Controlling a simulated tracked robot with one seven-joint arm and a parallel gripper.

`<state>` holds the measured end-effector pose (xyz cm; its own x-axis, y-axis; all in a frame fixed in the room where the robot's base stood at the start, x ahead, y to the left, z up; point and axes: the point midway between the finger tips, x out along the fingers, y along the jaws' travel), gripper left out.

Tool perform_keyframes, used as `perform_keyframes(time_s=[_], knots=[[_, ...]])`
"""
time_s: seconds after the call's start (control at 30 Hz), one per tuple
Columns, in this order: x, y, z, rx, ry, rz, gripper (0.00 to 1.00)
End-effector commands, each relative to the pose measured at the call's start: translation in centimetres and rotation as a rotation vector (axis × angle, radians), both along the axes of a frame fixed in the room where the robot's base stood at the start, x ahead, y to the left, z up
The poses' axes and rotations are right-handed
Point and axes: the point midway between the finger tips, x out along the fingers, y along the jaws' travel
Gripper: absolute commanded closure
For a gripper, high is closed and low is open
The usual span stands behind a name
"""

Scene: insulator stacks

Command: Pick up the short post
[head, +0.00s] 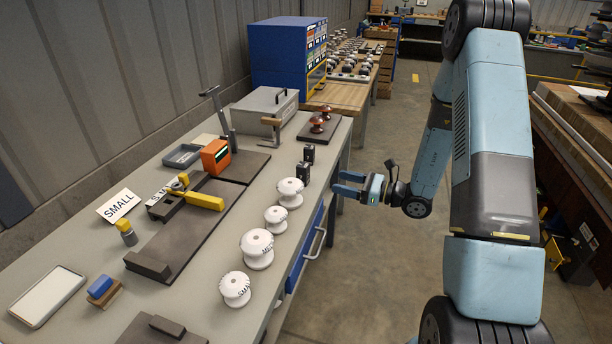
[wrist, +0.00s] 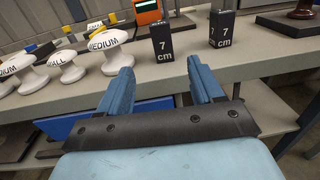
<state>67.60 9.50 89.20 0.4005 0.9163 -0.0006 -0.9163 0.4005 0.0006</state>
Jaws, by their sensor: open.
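Two small black posts stand upright near the table's right edge. The nearer post (head: 303,172) shows left of centre in the wrist view (wrist: 159,38), and the farther post (head: 308,153) shows to its right (wrist: 222,29). Both carry a white "7 cm" label, and I cannot tell which is shorter. My gripper (head: 339,181) is open and empty, just off the table's right edge, pointing left toward the posts. In the wrist view its blue fingers (wrist: 162,78) sit apart, with the nearer post beyond the gap. Nothing touches the posts.
White insulators (head: 257,249) stand in a row along the table's front edge, nearest one (head: 289,192) close to the posts. Brown insulators (head: 318,124) on a dark base stand behind the posts. A grey case (head: 264,108) and an orange device (head: 215,156) lie farther left.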

Motion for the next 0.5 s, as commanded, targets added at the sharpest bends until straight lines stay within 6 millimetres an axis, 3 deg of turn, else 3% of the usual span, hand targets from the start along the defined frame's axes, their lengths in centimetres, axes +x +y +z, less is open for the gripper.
perform_keyframes(time_s=[0.3,0.5], knots=[[2.1,5.0,0.0,0.001,0.000,0.003,0.34],[2.7,6.1,0.0,0.000,0.000,0.000,0.34]])
